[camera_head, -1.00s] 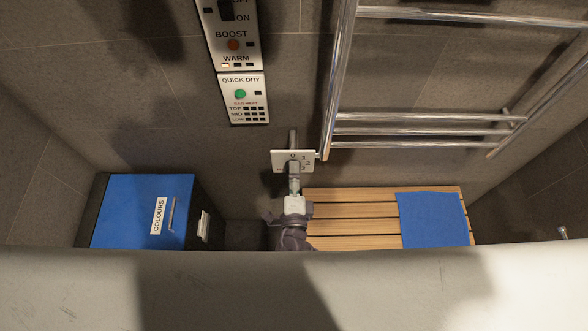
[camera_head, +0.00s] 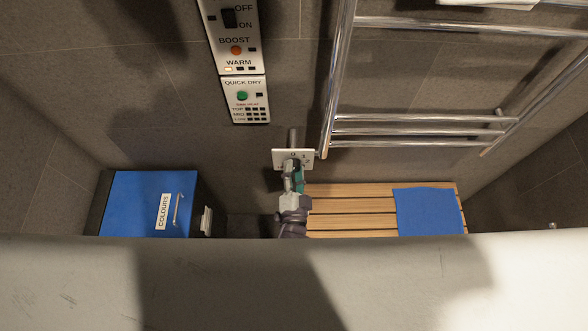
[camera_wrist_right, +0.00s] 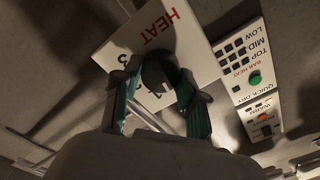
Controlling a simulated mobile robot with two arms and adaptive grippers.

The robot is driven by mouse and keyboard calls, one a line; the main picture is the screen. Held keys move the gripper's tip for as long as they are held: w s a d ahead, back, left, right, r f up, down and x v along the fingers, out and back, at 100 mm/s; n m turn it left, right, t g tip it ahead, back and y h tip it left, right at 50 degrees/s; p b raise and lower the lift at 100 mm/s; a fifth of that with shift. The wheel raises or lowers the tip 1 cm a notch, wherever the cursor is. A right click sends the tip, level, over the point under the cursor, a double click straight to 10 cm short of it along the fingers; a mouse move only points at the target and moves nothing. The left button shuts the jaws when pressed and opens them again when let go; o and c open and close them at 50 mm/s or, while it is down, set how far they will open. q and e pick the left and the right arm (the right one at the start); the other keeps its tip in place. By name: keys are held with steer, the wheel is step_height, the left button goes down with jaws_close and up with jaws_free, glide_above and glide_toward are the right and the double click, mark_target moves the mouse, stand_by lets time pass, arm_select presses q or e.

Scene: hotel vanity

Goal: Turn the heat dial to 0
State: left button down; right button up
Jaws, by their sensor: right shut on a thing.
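The heat dial plate (camera_head: 281,154) is a small white plate on the wall at the lower left of the towel rail. In the right wrist view the plate (camera_wrist_right: 201,50) carries red HEAT lettering and black numbers. A dark round knob (camera_wrist_right: 158,74) sits on it. My right gripper (camera_head: 294,176) is in front of the plate in the head view. In the wrist view its green-padded fingers (camera_wrist_right: 160,92) are on both sides of the knob, shut on it. The dial's pointer and much of the scale are hidden by the fingers. My left gripper is not in view.
A control panel (camera_head: 242,97) is on the wall at upper left. The chrome towel rail (camera_head: 331,100) is at right. A wooden slatted bench (camera_head: 350,208) with a blue cloth (camera_head: 428,211) is below it. A blue COLOURS box (camera_head: 140,203) stands at left.

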steer(key=shift+s, duration=0.1)
stand_by(0.4)
steer(key=o, duration=1.1)
steer(key=shift+o, duration=0.2)
steer(key=s, duration=1.2)
steer(key=shift+f, duration=0.1)
